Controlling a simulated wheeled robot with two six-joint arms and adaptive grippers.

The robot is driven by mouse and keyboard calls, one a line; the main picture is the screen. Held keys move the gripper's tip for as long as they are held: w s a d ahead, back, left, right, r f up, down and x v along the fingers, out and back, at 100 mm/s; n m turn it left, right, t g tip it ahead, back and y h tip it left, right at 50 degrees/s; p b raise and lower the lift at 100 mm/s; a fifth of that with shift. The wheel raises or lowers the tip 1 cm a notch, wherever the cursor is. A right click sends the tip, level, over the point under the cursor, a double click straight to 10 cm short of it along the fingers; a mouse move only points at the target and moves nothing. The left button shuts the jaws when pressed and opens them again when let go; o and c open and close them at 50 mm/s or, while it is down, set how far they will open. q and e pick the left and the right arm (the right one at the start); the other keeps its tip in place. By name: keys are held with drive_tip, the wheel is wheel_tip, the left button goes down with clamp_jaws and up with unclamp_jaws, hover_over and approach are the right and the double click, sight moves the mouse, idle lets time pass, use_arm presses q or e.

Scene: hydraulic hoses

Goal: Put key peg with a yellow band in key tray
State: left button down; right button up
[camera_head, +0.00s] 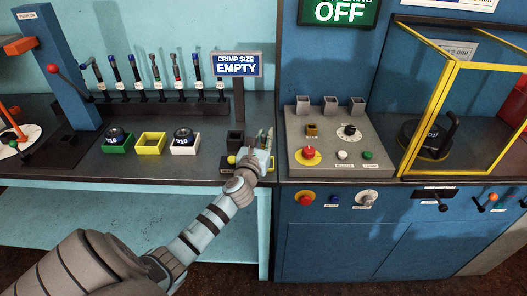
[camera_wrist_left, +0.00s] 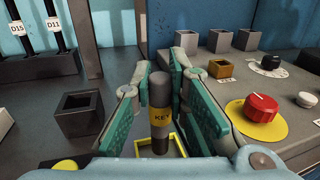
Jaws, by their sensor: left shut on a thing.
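The key peg (camera_wrist_left: 160,105) is a grey upright cylinder with a yellow band marked KEY and a dark lower end. My left gripper (camera_head: 265,150) is shut on it, with a green pad on each side of the peg in the left wrist view (camera_wrist_left: 160,100). A small yellow-rimmed tray (camera_wrist_left: 180,143), which looks like the key tray, is around or just below the peg's lower end. I cannot tell whether the peg touches its floor. In the head view my gripper hides most of the peg and this tray. My right gripper is not in view.
A dark open box (camera_wrist_left: 80,115) stands left of the gripper. The grey control panel (camera_head: 335,150) with a red button (camera_wrist_left: 261,107) is close on the right. Green, yellow (camera_head: 151,143) and white trays stand further left. The crimp size sign (camera_head: 237,65) rises behind.

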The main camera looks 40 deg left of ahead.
sight(264, 147)
use_arm(q)
wheel_tip(264, 147, down, 3)
drive_tip(key=shift+r+b, duration=0.2)
drive_tip(key=shift+b, duration=0.25)
drive_tip(key=shift+w+f, duration=0.2)
drive_tip(key=shift+f, duration=0.05)
drive_tip(key=shift+w+r, duration=0.1)
drive_tip(key=shift+w, duration=0.05)
drive_tip(key=c, duration=2)
unclamp_jaws()
drive_tip(key=o, duration=0.4)
drive_tip(key=shift+o, duration=0.2)
